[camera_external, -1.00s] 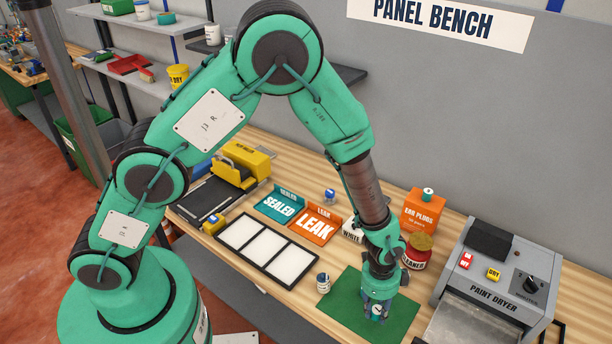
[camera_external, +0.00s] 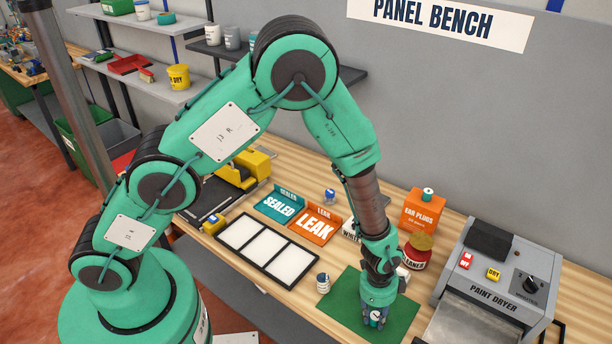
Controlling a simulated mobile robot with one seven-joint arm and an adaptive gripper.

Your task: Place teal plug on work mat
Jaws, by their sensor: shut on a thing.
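The green work mat (camera_external: 345,312) lies flat on the wooden bench at the front. My gripper (camera_external: 375,321) points down over the middle of the mat, with its fingertips very low, at or near the surface. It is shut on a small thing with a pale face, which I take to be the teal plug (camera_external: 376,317). The fingers hide most of it, and I cannot tell whether it touches the mat.
A red jar (camera_external: 416,255) and the orange ear plugs box (camera_external: 423,212) stand behind. The paint dryer (camera_external: 495,275) is to the right; a black tray with white panels (camera_external: 267,249) is left.

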